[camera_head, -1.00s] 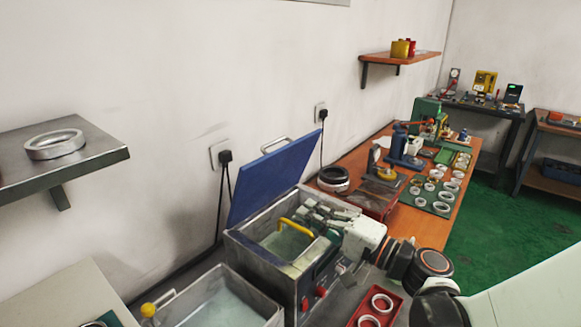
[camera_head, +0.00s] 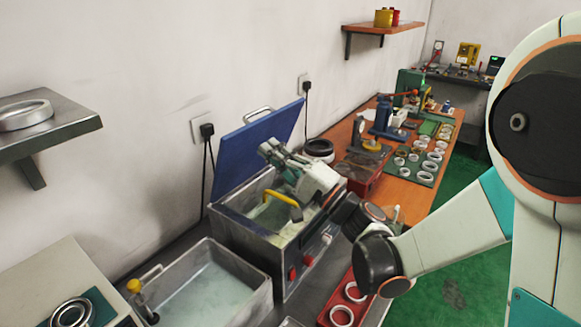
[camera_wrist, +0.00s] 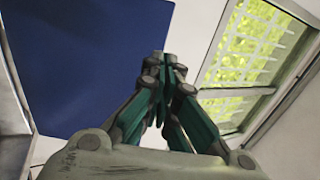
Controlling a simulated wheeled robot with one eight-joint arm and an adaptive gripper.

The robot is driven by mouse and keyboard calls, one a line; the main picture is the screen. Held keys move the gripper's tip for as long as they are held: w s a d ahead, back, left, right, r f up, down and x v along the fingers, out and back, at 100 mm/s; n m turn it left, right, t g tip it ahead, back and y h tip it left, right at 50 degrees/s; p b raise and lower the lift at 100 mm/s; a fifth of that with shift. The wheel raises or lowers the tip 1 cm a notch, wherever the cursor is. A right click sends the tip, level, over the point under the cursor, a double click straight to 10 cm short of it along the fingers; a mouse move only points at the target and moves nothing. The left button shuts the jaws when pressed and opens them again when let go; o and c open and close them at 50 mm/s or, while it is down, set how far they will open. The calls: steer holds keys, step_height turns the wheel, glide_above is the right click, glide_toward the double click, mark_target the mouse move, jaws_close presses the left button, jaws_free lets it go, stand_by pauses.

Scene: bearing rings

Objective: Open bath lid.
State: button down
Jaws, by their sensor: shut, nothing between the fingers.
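The bath (camera_head: 262,247) is a metal box with red knobs on its front. Its blue lid (camera_head: 258,157) stands raised and tilted back toward the wall, with a metal handle (camera_head: 257,113) at its top edge. A yellow handle (camera_head: 283,197) shows in the bath opening above pale liquid. My gripper (camera_head: 268,149) is above the bath, in front of the lid's lower right part. In the wrist view my gripper (camera_wrist: 163,62) has its fingertips together with nothing between them, and the blue lid (camera_wrist: 85,60) fills the left side. Whether the fingers touch the lid cannot be told.
An open metal tank (camera_head: 205,290) with liquid stands at the front left. A red tray (camera_head: 347,300) with rings sits right of the bath. An orange bench (camera_head: 420,187) with tools and rings lies behind. A metal shelf (camera_head: 60,130) juts out at left.

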mark_target(247, 129)
steer(key=shift+b+x, duration=0.45)
steer(key=shift+x, duration=2.1)
steer(key=shift+w+a+r+p, duration=0.15)
steer(key=shift+a+r+p, duration=0.1)
steer(key=shift+p, duration=0.15)
steer(key=w+a+p, duration=0.1)
steer(key=a, duration=0.1)
steer(key=w+a+r+g+h+p, duration=0.1)
steer(key=a+p, duration=0.1)
steer(key=w+a+r+h+p, duration=0.1)
steer(key=a, duration=0.1)
steer(key=shift+w+r+p, duration=0.2)
steer(key=shift+p, duration=0.1)
steer(key=shift+w+a, duration=0.2)
steer(key=shift+h, duration=0.3)
